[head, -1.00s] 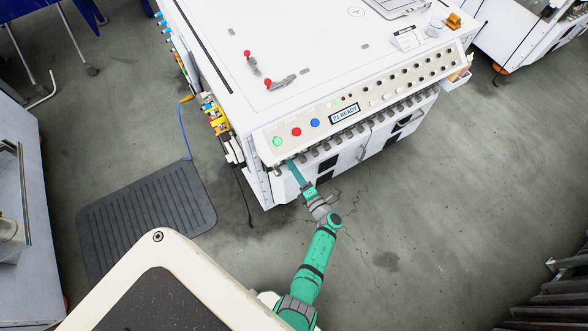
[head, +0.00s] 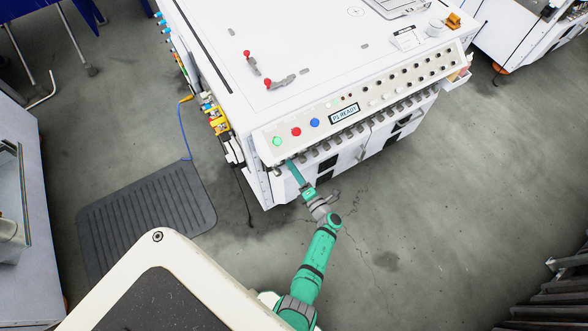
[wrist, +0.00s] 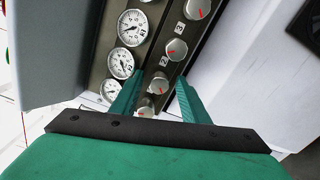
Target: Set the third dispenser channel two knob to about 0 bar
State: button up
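In the wrist view several round silver knobs with red marks run in a slanted row beside white dial gauges (wrist: 121,62). One knob (wrist: 157,82) shows between my two teal fingertips, with a gap at its right side. Another knob (wrist: 177,49) is farther up, just beyond the fingers, and a top knob (wrist: 197,8) is at the picture's edge. A lower knob (wrist: 145,105) is partly hidden near my left finger. My gripper (wrist: 161,80) is open; I cannot tell if a finger touches a knob. In the head view my gripper (head: 291,164) reaches the left end of the row under the control panel.
The white machine (head: 320,45) has a sloped panel with green, red and blue buttons and a display (head: 345,113). Red-tipped levers (head: 268,84) stand on its top. A dark mat (head: 148,215) lies on the floor at left. The floor right of my arm is clear.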

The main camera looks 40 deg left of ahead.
jog(key=v, duration=1.1)
dwell(0.5)
jog(key=s+d+r+m+t+h, duration=0.4)
jog(key=s+d+r+m+h, duration=0.4)
jog(key=m, duration=0.9)
jog(key=s+d+r+m+t+h, duration=0.4)
jog(key=s+d+r+m+h, duration=0.4)
jog(key=s+d+r+m, duration=0.5)
jog(key=s+r+m, duration=0.4)
jog(key=r, duration=0.2)
jog(key=shift+d+r+m+h, duration=0.2)
jog(key=shift+d+m+h, duration=0.05)
jog(key=shift+m+h, duration=0.05)
